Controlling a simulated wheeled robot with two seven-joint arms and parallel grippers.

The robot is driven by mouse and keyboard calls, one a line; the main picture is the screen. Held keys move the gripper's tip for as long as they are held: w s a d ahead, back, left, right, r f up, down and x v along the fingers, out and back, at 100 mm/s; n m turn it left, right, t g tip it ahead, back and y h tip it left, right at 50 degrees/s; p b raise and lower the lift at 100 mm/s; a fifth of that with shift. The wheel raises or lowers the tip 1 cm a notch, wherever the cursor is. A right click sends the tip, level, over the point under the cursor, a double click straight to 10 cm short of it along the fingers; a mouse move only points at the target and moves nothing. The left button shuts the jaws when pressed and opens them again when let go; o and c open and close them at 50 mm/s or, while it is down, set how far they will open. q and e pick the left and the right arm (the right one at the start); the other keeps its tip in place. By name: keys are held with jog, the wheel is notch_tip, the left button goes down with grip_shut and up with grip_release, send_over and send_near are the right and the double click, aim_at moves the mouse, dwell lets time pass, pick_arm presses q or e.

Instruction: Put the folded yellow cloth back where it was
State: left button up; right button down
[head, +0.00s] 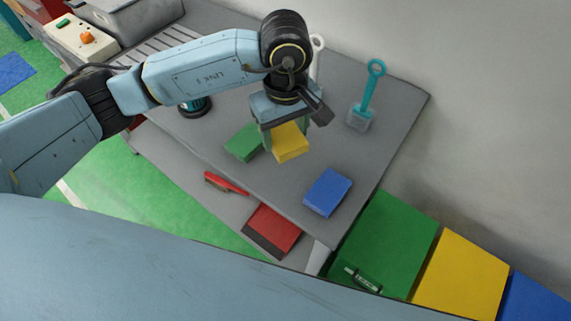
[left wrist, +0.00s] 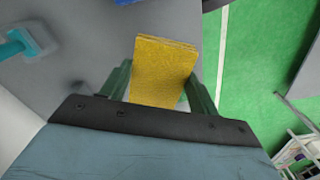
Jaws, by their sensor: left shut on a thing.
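The folded yellow cloth (head: 291,143) is a flat, block-like stack below my left gripper (head: 284,136) in the head view. In the left wrist view the yellow cloth (left wrist: 160,70) sits between the two green fingers of my left gripper (left wrist: 158,92), which is shut on it. The gripper points down over the grey table (head: 232,78). I cannot tell whether the cloth touches the tabletop. A folded green cloth (head: 244,142) lies just left of it, and a folded blue cloth (head: 327,192) lies to its right, nearer the table's front edge. My right gripper is not in view.
A red-handled brush (head: 226,184) and red dustpan (head: 272,230) lie on a lower shelf. Green (head: 388,238), yellow (head: 462,275) and blue (head: 540,300) bins stand at right. The table between yellow and blue cloths is clear.

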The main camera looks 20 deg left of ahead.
pick_arm(q)
jog(key=shift+s+d+f+n, duration=0.1)
jog(key=shift+d+f+n, duration=0.15)
jog(key=shift+f+n, duration=0.05)
send_over(287, 171)
notch_tip(287, 171, down, 5)
jog(key=shift+f, duration=0.2)
notch_tip(287, 171, down, 4)
jog(key=shift+f, duration=0.1)
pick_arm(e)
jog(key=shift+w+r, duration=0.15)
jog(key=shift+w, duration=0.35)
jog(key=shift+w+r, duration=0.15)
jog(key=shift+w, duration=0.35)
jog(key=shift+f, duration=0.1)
pick_arm(q)
jog(key=shift+f, duration=0.15)
jog(key=o, duration=0.9)
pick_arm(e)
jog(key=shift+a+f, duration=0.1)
